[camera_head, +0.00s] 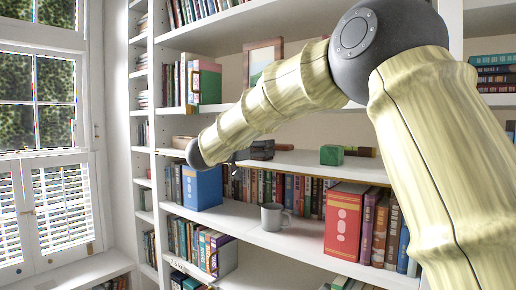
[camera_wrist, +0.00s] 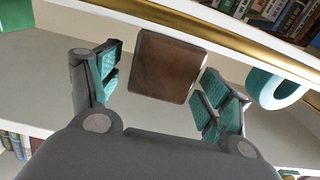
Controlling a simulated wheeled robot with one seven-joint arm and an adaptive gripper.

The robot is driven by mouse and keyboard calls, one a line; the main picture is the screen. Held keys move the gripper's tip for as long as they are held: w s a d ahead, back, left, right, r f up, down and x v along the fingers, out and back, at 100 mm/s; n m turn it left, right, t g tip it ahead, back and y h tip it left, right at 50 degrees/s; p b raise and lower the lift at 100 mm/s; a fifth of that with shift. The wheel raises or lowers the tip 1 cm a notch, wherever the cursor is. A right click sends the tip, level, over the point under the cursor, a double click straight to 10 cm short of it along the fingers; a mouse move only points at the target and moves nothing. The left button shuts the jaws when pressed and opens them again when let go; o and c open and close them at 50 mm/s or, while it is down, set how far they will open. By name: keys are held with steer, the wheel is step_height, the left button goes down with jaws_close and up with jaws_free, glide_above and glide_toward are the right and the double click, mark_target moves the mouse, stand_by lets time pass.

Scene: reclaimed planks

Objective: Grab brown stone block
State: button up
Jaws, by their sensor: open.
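The brown stone block (camera_wrist: 166,66) is a square-faced, dark brown block in the wrist view, ahead of my palm and between my fingers. A dark brown block (camera_head: 262,148) that looks like it sits on the middle shelf in the head view, just right of my arm's end. My gripper (camera_wrist: 162,86) is open, its teal-padded fingers on either side of the block. The right finger is close to the block's lower right edge; I cannot tell whether it touches. In the head view my gripper is mostly hidden behind my arm.
A green block (camera_head: 331,155) lies to the right on the same shelf. A teal ring-shaped thing (camera_wrist: 276,88) is right of my right finger. Below, a shelf holds a blue box (camera_head: 201,187), grey mug (camera_head: 272,216), red box (camera_head: 346,220) and books. Bare shelf surrounds the block.

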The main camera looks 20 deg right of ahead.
steer(key=v, duration=1.1)
steer(key=shift+s+a, duration=0.25)
steer(key=shift+a, duration=0.1)
